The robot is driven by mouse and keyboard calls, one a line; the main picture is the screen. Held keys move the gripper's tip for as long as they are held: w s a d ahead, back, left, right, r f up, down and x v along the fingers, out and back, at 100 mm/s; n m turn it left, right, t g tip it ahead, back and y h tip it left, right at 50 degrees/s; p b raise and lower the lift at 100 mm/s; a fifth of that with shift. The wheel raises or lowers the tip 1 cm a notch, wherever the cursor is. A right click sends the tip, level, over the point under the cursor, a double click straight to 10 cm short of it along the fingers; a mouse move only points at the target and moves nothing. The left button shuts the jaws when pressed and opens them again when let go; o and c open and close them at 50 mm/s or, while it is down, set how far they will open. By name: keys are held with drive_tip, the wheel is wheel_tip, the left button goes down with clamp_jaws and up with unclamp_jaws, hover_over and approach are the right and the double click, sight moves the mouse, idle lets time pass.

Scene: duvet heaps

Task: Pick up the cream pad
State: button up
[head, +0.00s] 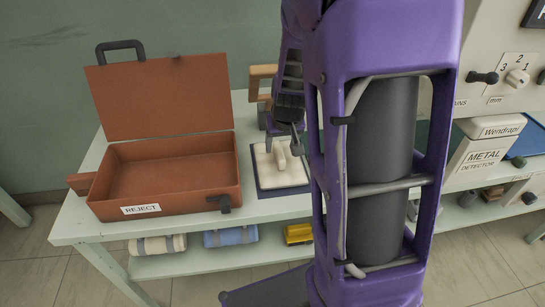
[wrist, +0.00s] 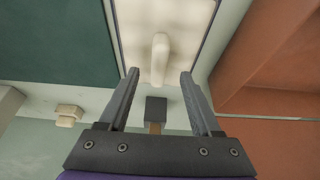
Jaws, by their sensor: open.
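The cream pad (head: 283,178) lies flat on a dark blue base (head: 262,190) on the pale green table, right of the red case. It has a raised, rounded cream handle, and my arm covers part of its right side. The wrist view shows the pad (wrist: 188,14) at the top, with its handle (wrist: 160,55) pointing down the picture toward the space between my fingers. My gripper (wrist: 160,73) is open and empty, one finger on each side of the handle's near end. I cannot tell its height above the pad. In the head view my gripper (head: 284,142) is over the pad's far part.
The red case (head: 160,205), labelled REJECT, stands open close left of the pad. A wooden-topped object (head: 262,72) stands behind the pad. A metal detector box (head: 480,155) is at right. Rolled cloths (head: 231,237) and a yellow item (head: 298,234) lie on the lower shelf.

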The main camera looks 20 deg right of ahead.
sight(280, 150)
drive_tip(key=shift+w+b+x, duration=0.2)
drive_tip(key=shift+b+x, duration=0.25)
drive_tip(key=shift+x, duration=0.9)
drive_tip(key=shift+w+b+x, duration=0.2)
drive_tip(key=shift+b+x, duration=0.2)
drive_tip(key=shift+x, duration=0.95)
drive_tip(key=shift+d, duration=0.15)
clamp_jaws()
